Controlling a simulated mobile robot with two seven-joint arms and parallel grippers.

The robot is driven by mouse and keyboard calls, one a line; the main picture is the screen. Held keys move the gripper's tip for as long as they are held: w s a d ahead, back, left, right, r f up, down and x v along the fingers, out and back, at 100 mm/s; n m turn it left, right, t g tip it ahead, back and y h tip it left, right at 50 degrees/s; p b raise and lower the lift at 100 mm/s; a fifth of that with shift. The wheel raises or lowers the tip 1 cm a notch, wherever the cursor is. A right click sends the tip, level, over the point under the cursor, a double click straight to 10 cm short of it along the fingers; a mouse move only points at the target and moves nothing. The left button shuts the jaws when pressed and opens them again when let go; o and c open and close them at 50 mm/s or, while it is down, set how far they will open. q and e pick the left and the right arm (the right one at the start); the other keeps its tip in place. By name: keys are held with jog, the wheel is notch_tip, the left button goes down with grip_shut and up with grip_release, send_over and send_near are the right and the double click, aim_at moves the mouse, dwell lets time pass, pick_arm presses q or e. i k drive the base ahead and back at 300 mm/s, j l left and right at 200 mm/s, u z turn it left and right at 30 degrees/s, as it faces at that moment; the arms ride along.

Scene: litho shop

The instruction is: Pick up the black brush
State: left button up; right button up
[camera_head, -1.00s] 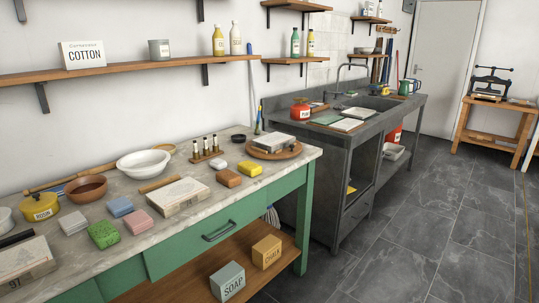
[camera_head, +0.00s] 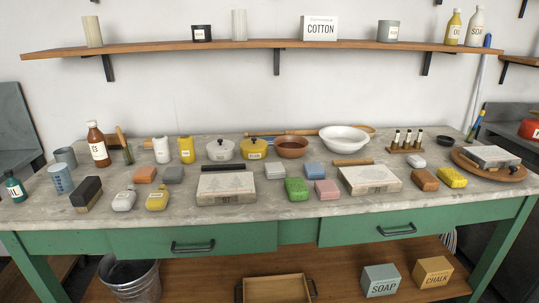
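A dark block with a pale tan lower part, which looks like the black brush (camera_head: 87,192), lies near the left end of the grey stone worktop (camera_head: 245,212). Neither of my grippers is in view.
A brown bottle (camera_head: 97,145) stands behind the brush, and a teal bottle (camera_head: 15,187) stands to its left. A metal bucket (camera_head: 130,280) stands below.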

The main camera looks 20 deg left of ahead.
aim_at(85, 195)
jog(key=u, duration=2)
